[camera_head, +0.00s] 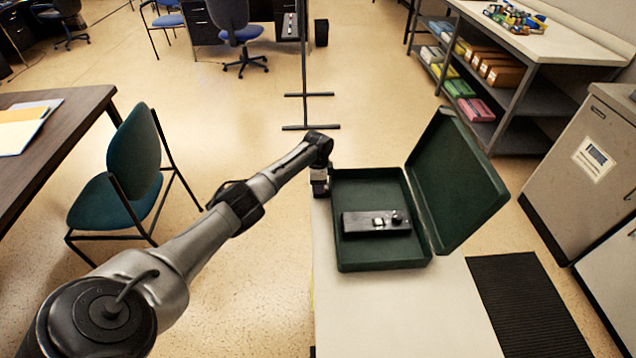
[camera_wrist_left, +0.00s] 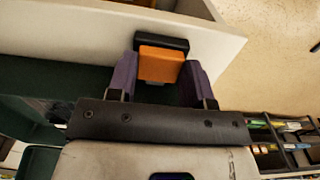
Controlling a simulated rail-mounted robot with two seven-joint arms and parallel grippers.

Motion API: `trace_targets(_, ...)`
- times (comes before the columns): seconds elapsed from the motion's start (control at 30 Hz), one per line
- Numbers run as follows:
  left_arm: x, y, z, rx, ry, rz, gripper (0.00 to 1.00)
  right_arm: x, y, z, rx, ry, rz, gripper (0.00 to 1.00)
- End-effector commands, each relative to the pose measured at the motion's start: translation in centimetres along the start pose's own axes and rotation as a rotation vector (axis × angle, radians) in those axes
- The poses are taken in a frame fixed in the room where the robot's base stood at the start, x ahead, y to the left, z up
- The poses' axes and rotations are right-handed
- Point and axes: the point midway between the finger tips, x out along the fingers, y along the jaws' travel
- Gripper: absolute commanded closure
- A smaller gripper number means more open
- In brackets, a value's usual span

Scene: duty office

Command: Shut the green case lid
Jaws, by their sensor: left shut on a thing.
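The green case (camera_head: 340,258) stands open on a white-topped table. Its lid (camera_head: 457,185) is raised along the right side and leans outward to the right. A black device (camera_head: 362,224) with small knobs lies inside the case. My left gripper (camera_head: 320,188) points down beside the case's far left corner, away from the lid. In the left wrist view, its purple fingers are closed on an orange block (camera_wrist_left: 160,65) with a black part behind it. I cannot tell what this piece belongs to. The dark green surface of the case (camera_wrist_left: 50,78) shows at left there. My right gripper is not in view.
The white table top (camera_head: 400,310) is clear in front of the case. A dark mat (camera_head: 530,305) lies to the right, before a grey cabinet (camera_head: 585,170). A green chair (camera_head: 125,180) and a dark desk (camera_head: 60,125) stand left. Shelving (camera_head: 520,85) stands at the back right.

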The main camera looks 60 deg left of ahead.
Motion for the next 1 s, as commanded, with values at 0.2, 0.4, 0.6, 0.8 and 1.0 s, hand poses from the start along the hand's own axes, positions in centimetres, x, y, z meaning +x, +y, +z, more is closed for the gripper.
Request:
trace_targets(0.2, 0.0, 0.0, 0.0, 0.0, 0.0, 0.0, 0.96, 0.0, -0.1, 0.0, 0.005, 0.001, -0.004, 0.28)
trace_targets(0.4, -0.2, 0.0, 0.0, 0.0, 0.001, 0.001, 0.97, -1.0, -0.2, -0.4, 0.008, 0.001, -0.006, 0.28)
trace_targets(0.6, 0.2, 0.0, 0.0, 0.001, 0.001, -0.001, 0.97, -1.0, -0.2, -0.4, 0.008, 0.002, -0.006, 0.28)
trace_targets(0.8, 0.2, 0.0, 0.0, 0.001, 0.001, -0.001, 0.43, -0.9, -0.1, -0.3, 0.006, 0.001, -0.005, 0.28)
trace_targets(1.0, 0.2, 0.0, 0.0, 0.001, 0.001, -0.001, 0.28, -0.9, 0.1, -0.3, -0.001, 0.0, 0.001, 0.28)
